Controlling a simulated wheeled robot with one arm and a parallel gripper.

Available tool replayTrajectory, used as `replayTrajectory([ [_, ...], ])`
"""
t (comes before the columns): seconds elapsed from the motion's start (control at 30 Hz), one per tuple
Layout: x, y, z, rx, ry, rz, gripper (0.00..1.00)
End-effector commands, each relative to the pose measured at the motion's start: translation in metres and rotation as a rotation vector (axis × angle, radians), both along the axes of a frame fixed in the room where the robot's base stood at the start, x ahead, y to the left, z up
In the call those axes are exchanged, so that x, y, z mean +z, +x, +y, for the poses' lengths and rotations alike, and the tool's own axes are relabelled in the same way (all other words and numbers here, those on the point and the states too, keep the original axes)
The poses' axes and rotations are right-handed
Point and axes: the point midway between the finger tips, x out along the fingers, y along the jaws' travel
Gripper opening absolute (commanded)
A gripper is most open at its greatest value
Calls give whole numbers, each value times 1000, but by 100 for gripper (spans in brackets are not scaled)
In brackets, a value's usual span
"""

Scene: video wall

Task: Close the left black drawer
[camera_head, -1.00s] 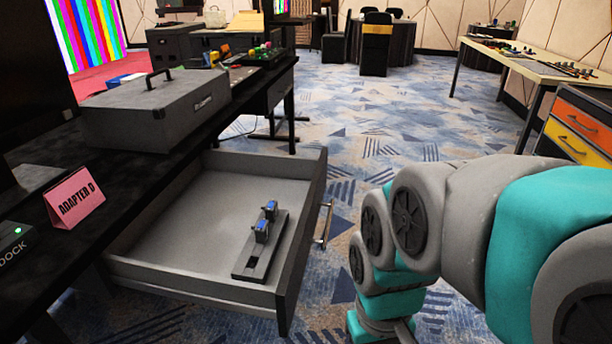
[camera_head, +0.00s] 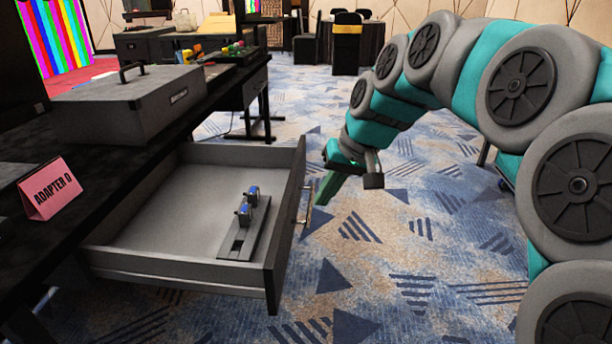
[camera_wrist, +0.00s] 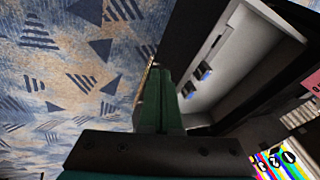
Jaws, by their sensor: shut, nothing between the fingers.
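The black drawer (camera_head: 283,262) under the black desk is pulled well out, its grey inside showing. It has a metal handle (camera_head: 306,207) on its front. Inside lies a dark bar with two small blue-topped pieces (camera_head: 243,213). My gripper (camera_head: 322,201) is shut and empty, its green fingers pointing down just right of the drawer front, close to the handle. I cannot tell whether it touches. In the wrist view the shut fingers (camera_wrist: 162,90) lie beside the drawer front, with the drawer's inside (camera_wrist: 225,65) to their right.
On the desk (camera_head: 95,180) stand a grey case (camera_head: 135,95) and a pink "ADAPTER" sign (camera_head: 52,189). A second black drawer unit (camera_head: 245,90) is farther back under the desk. Patterned carpet (camera_head: 420,240) lies clear to the right of the drawer.

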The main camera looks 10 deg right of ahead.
Motion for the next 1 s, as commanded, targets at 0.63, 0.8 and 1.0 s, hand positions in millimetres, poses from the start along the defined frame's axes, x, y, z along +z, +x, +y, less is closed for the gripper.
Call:
replayTrajectory([
  [0.63,22,110,-63,-131,103,-181,0],
  [0.8,-6,126,-51,-129,104,-176,0],
  [1.0,-35,146,-39,-129,101,-182,0],
])
